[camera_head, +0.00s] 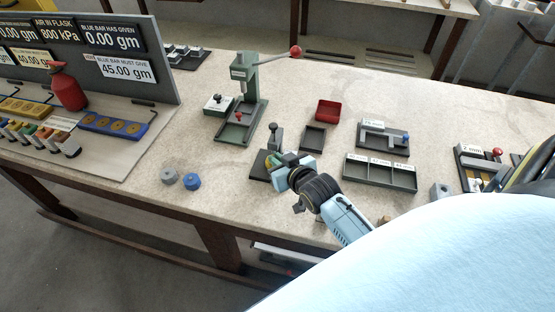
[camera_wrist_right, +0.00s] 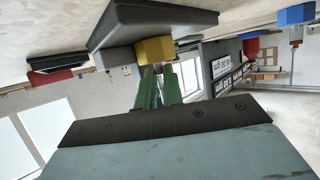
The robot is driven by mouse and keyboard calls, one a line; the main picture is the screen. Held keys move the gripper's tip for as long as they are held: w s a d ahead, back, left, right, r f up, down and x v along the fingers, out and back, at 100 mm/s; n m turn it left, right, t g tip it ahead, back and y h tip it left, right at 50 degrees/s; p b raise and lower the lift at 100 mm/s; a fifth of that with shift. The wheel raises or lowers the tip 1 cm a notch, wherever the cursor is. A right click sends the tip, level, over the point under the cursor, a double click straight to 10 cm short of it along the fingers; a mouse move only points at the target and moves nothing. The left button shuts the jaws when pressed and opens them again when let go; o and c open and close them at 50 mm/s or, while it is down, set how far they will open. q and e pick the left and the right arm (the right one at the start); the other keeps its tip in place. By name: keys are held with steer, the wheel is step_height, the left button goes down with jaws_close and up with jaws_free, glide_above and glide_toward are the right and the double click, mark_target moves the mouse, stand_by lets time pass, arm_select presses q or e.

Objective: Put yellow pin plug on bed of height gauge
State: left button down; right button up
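The height gauge has a dark flat bed (camera_head: 258,174) and an upright post (camera_head: 275,138). It stands near the front of the bench, left of my right arm. My right gripper (camera_head: 280,160) is at this bed. In the wrist view the yellow pin plug (camera_wrist_right: 155,49) is at the green fingertips (camera_wrist_right: 158,72), close against the dark bed (camera_wrist_right: 150,22). The fingers are nearly together and look shut on the plug. Whether the plug touches the bed is hard to tell. In the head view the gripper mostly hides the plug. My left gripper is not in view.
A grey plug (camera_head: 169,176) and a blue plug (camera_head: 191,180) stand left of the gauge. A green press (camera_head: 241,105), a red bin (camera_head: 327,110) and a dark compartment tray (camera_head: 380,174) stand around it. Bare bench lies between the press and the plugs.

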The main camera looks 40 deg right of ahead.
steer(key=o, duration=0.4)
steer(key=v, duration=1.2)
steer(key=shift+p, duration=0.45)
